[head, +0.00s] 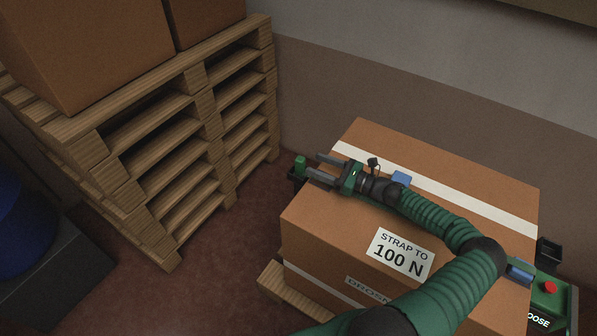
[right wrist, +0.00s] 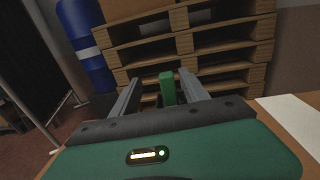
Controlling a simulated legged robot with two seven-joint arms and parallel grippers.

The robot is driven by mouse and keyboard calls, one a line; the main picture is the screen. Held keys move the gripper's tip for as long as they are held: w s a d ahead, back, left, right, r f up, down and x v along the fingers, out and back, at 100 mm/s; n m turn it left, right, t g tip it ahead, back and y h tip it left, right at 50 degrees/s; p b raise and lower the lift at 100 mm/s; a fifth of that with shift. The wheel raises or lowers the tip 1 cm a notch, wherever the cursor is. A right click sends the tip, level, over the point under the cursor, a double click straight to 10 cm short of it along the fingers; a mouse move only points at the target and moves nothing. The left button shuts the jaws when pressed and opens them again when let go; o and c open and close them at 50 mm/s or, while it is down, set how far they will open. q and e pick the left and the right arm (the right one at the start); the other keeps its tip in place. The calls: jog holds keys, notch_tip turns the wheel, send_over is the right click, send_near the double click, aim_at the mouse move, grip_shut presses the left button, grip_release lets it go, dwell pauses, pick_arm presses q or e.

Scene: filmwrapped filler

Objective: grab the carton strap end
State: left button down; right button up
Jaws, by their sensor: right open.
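The carton (head: 335,206) is a large brown box with a white band (head: 490,207) across its top and a label (head: 401,253) reading "STRAP TO 100 N". A small green upright piece (head: 300,163), possibly the strap end, stands just past the carton's left edge, with something dark below it. My right gripper (head: 317,166) is open over that edge, its fingers pointing at the green piece. In the right wrist view the green piece (right wrist: 168,88) appears between the two grey fingers (right wrist: 158,78), with no visible contact. My left gripper is not in view.
Stacked wooden pallets (head: 200,130) with brown boxes (head: 85,50) stand at the left. A blue drum (head: 22,228) is at the far left. A green box with a red button (head: 550,288) sits at the carton's right. Floor between pallets and carton is clear.

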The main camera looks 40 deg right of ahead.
aim_at(304, 161)
jog(key=shift+w+f, duration=0.3)
jog(key=shift+f, duration=0.25)
jog(key=x, duration=0.6)
jog(key=shift+w+d+f, duration=0.3)
jog(key=shift+d, duration=0.05)
jog(key=shift+w+a+r, duration=0.2)
jog(key=shift+a, duration=0.15)
jog(key=shift+d+f, duration=0.15)
jog(key=shift+d, duration=0.15)
jog(key=c, duration=0.9)
grip_shut()
jog(key=shift+a, duration=0.15)
